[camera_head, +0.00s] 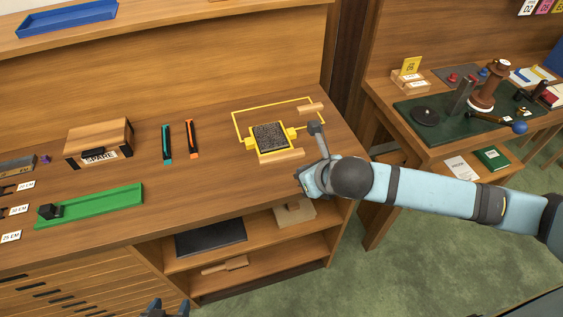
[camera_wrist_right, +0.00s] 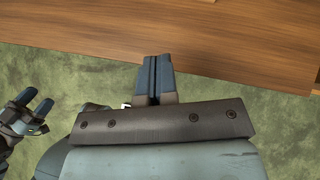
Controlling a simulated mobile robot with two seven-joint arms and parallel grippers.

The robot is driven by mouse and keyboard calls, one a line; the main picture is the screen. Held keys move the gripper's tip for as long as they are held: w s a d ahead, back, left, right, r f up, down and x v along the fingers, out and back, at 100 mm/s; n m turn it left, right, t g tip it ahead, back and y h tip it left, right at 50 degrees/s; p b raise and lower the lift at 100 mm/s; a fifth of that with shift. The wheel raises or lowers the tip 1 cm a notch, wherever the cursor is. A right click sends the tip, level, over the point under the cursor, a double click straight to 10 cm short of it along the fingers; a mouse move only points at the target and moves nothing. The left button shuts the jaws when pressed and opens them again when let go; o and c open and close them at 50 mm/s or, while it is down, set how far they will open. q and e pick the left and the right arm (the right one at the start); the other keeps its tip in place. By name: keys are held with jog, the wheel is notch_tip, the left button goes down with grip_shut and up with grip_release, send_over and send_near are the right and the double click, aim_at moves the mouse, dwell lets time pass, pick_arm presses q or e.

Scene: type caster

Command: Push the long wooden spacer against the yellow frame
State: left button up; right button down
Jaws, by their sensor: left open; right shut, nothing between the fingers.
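The yellow frame (camera_head: 255,151) surrounds a dark, grainy block (camera_head: 270,136) on the workbench in the head view. The long wooden spacer (camera_head: 281,158) lies along its near side, very close; I cannot tell whether they touch. A shorter wooden piece (camera_head: 311,107) lies at the back right. My right arm reaches in from the right, its wrist at the bench's front edge near the spacer. My right gripper (camera_wrist_right: 156,78) is shut and empty over the bench edge in the right wrist view. My left gripper (camera_head: 165,308) is open and empty at the bottom, away from the bench.
A thin yellow outline (camera_head: 270,104) lies around the frame's back.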

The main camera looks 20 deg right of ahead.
aim_at(276, 162)
jog(key=x, duration=0.7)
jog(key=shift+w+a+f, duration=0.1)
jog(key=shift+w+f, duration=0.05)
jog(key=shift+w, duration=0.05)
jog(key=w, duration=0.2)
jog(key=w+a, duration=0.1)
jog(key=shift+w+a+f, duration=0.15)
jog(key=shift+w, duration=0.4)
